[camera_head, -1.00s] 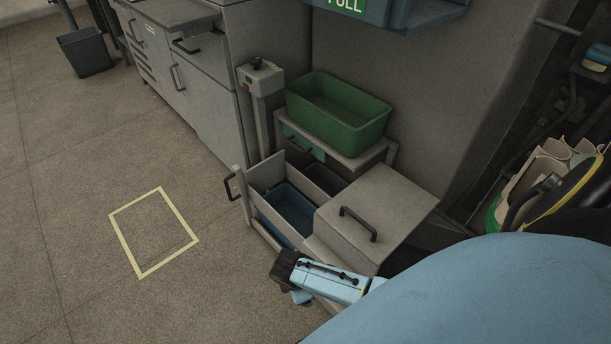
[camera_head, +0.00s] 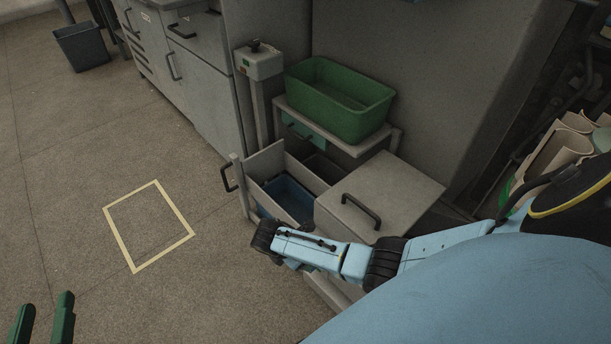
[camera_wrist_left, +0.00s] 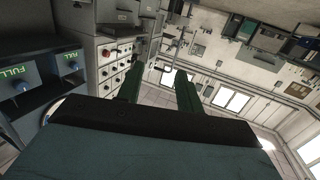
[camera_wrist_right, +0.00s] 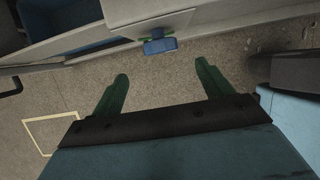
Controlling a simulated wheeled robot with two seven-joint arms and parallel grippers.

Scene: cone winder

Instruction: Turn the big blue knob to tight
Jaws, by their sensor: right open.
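A blue knob (camera_wrist_right: 160,46), broad and bar-shaped with green bits beside it, sits under a grey ledge in the right wrist view. No tight mark is readable. My right gripper (camera_wrist_right: 162,72) is open and empty, its green fingers spread on either side below the knob and apart from it in the picture. In the head view the fingers of my right gripper are hidden. My left gripper (camera_head: 43,318) shows at the bottom left of the head view, open and empty; it also shows in the left wrist view (camera_wrist_left: 160,75).
My right arm lies in front of a grey box with a black handle (camera_head: 361,211). An open drawer (camera_head: 262,160) holds a blue bin (camera_head: 288,198). A green bin (camera_head: 338,98) stands behind. The floor around a yellow outline (camera_head: 112,232) is clear.

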